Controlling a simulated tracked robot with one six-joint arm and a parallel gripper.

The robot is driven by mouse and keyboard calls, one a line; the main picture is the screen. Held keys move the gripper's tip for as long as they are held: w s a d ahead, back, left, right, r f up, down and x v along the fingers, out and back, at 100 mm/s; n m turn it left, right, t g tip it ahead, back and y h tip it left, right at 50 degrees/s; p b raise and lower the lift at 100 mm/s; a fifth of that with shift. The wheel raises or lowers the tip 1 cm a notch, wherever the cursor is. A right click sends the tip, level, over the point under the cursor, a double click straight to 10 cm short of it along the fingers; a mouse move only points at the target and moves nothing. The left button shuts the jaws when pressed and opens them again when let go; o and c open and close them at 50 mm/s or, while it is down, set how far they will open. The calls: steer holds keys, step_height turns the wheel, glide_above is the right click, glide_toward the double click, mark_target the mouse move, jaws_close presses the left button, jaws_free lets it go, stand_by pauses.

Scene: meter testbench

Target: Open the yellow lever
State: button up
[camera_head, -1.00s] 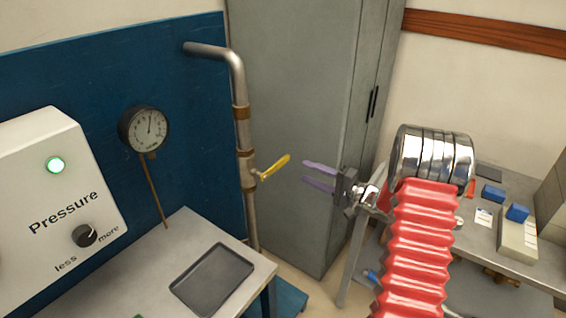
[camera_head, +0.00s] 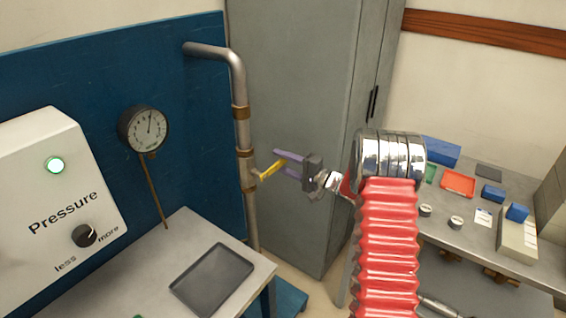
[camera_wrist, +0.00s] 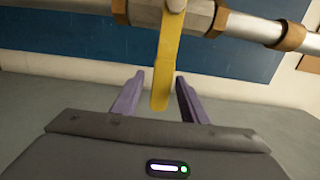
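The yellow lever (camera_head: 271,169) sticks out to the right from the valve on the vertical metal pipe (camera_head: 247,177). My gripper (camera_head: 279,165) has purple fingers and is open, with its tips at the lever's free end. In the wrist view the lever (camera_wrist: 167,60) hangs down from the pipe (camera_wrist: 200,16), and its lower end lies between the two fingers of my gripper (camera_wrist: 159,85). A gap shows on each side of the lever, and neither finger visibly touches it.
A grey cabinet (camera_head: 300,70) stands behind my gripper. The pressure gauge (camera_head: 144,129) and the white Pressure box (camera_head: 55,190) with a lit green lamp are to the left. A dark tray (camera_head: 212,279) lies on the left table. A cluttered bench (camera_head: 470,237) is at the right.

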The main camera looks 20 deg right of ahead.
steer(key=shift+c, duration=0.2)
jaws_close()
steer(key=shift+f, duration=0.1)
